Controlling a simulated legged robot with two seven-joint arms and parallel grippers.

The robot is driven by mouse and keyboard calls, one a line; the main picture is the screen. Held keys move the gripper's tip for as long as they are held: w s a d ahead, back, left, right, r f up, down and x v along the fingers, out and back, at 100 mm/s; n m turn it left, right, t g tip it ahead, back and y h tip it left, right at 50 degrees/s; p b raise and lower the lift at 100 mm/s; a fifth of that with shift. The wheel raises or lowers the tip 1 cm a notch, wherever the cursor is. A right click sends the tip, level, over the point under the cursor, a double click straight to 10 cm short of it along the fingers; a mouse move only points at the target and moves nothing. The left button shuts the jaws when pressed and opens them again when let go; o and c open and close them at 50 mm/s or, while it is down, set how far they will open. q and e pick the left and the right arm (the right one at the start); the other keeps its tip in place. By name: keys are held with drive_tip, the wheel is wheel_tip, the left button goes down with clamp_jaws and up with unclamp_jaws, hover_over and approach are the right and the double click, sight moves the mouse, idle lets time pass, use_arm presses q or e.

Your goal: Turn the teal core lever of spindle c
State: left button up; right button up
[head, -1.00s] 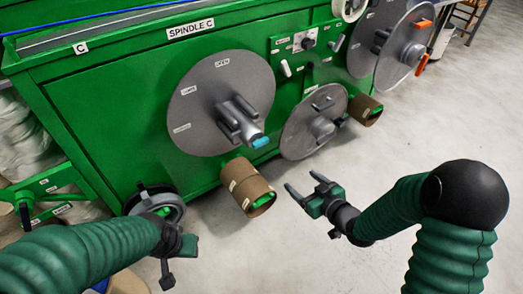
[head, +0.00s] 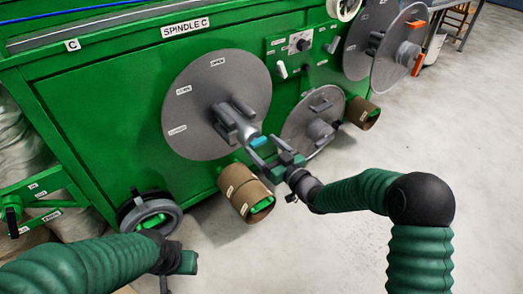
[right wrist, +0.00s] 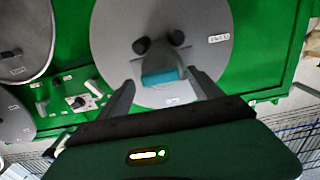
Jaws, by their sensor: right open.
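The teal core lever (head: 259,142) sticks out from the grey hub (head: 232,124) of the large grey disc (head: 193,92) under the SPINDLE C label (head: 185,28). In the right wrist view the teal lever (right wrist: 162,77) appears between my two fingertips, with a gap on each side. My right gripper (head: 264,150) is open and empty at the lever's end. Whether a finger touches the lever cannot be told. My left gripper (head: 180,263) is low at the left, apart from the spindle, and its fingers do not show clearly.
A brown cardboard roll (head: 245,193) juts out below the disc. A smaller grey disc (head: 299,112) stands close to the right of my right gripper. A dark wheel (head: 150,214) is near my left arm. Open grey floor (head: 330,240) lies in front.

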drive_tip(key=shift+w+a, duration=0.4)
drive_tip(key=shift+w, duration=0.2)
drive_tip(key=shift+c, duration=0.4)
drive_tip(key=c, duration=1.3)
